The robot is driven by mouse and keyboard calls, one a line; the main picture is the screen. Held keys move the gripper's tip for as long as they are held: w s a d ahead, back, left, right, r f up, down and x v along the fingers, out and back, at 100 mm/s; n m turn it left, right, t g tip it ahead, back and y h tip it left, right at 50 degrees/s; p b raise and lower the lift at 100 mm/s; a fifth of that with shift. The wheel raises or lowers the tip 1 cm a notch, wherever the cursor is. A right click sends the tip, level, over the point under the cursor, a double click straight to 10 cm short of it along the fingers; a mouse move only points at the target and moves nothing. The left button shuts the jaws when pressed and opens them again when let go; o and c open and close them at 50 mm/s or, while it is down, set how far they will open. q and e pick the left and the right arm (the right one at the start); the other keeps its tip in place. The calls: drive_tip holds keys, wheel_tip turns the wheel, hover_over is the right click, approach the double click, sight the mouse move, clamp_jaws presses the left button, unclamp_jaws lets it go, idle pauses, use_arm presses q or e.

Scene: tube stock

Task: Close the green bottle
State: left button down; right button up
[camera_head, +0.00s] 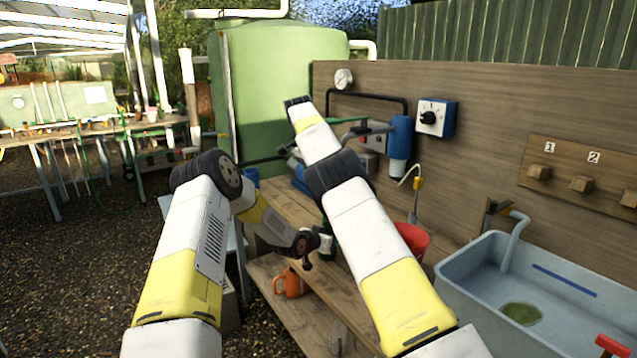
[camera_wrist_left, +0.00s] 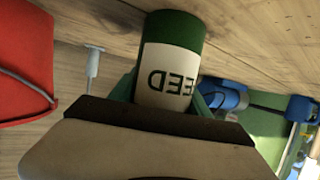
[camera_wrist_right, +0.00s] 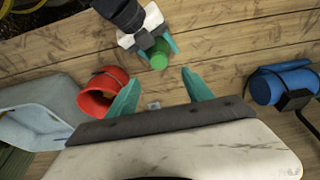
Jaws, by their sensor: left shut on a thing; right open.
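The green bottle (camera_wrist_left: 180,30) with a white label reading FEED is in the left wrist view, its lettering upside down. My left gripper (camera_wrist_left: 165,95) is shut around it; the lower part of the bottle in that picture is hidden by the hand. In the head view the bottle (camera_head: 328,242) is partly hidden behind my right arm. In the right wrist view its round green top (camera_wrist_right: 159,58) shows between the left gripper's fingers. My right gripper (camera_wrist_right: 160,92) is open and empty, apart from the bottle. I cannot make out a separate cap.
A red bucket (camera_wrist_right: 97,97) and a grey-blue sink (camera_head: 462,284) stand to the right of the bottle in the head view. A blue cylinder (camera_wrist_right: 268,88) is in the right wrist view. An orange mug (camera_head: 292,284) sits on the lower shelf. Bare bench planks (camera_wrist_right: 230,40) surround the bottle.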

drive_tip(key=shift+v, duration=0.9)
drive_tip(key=shift+d, duration=0.1)
use_arm(q)
drive_tip(key=shift+c, duration=2.1)
unclamp_jaws()
drive_tip(key=v, duration=0.7)
drive_tip(key=shift+s+a+r, duration=0.1)
drive_tip(key=shift+s+a, duration=0.1)
drive_tip(key=shift+s, duration=0.15)
